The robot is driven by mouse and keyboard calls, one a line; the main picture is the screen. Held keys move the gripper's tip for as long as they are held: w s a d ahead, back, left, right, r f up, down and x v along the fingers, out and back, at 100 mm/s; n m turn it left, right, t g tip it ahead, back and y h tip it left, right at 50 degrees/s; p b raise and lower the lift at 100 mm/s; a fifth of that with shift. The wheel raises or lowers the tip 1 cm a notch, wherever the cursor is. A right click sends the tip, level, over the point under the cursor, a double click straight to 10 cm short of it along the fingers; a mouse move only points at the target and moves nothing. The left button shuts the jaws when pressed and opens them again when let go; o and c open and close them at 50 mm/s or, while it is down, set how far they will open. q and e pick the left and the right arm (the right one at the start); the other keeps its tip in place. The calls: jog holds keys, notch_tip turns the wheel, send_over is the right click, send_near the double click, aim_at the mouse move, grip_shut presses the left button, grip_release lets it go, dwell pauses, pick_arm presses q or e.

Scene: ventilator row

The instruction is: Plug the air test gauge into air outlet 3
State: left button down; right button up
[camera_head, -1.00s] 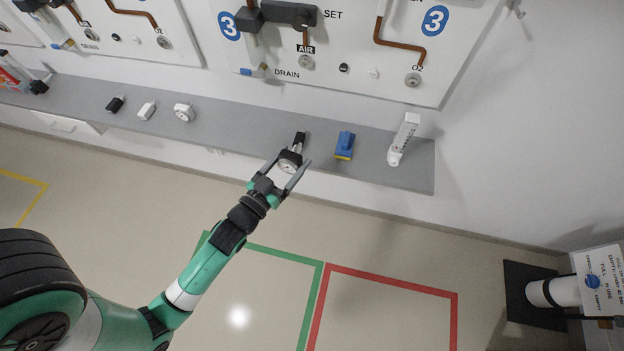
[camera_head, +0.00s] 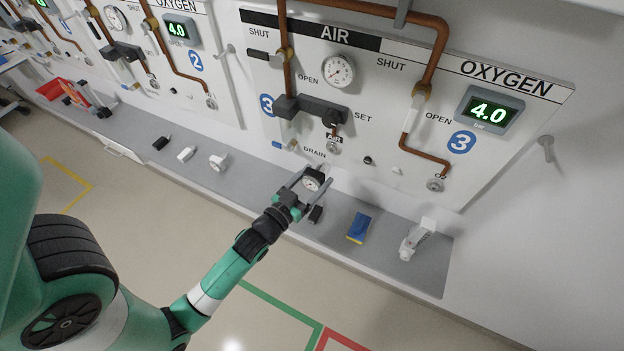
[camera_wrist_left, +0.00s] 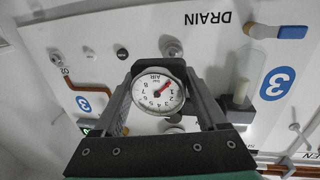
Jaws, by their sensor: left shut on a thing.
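My left gripper (camera_head: 305,183) is shut on the air test gauge (camera_head: 314,179), which has a round white dial and a dark body. In the left wrist view the dial (camera_wrist_left: 158,92), marked AIR with a red needle, faces the camera between the two fingers (camera_wrist_left: 160,98). The gauge is in front of the wall panel, just below and left of air outlet 3 (camera_head: 333,147), the round metal socket under the AIR label. That outlet (camera_wrist_left: 172,47) also shows just above the gauge in the left wrist view. I cannot tell the gap between them. My right gripper is not in view.
The oxygen outlet (camera_head: 435,184) sits further right on the panel. The drain fitting (camera_head: 291,145) is left of the air outlet. On the grey shelf (camera_head: 255,190) below lie a black piece (camera_head: 315,214), a blue block (camera_head: 359,227) and a white flowmeter-like item (camera_head: 416,240).

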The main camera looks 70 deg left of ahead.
aim_at(320, 166)
pick_arm(q)
jog(key=shift+w+a+r+p, duration=0.15)
jog(key=shift+w+a+p, duration=0.15)
jog(key=shift+w+a, duration=0.4)
jog(key=shift+w, duration=0.05)
jog(key=shift+x, duration=0.85)
jog(key=shift+w+a, duration=0.1)
jog(key=shift+a, duration=0.25)
jog(key=shift+w+a, duration=0.2)
jog(key=shift+w, duration=0.1)
jog(key=shift+p+x, duration=0.3)
jog(key=shift+x, duration=0.6)
jog(key=shift+s+a, duration=0.1)
jog(key=shift+a, duration=0.05)
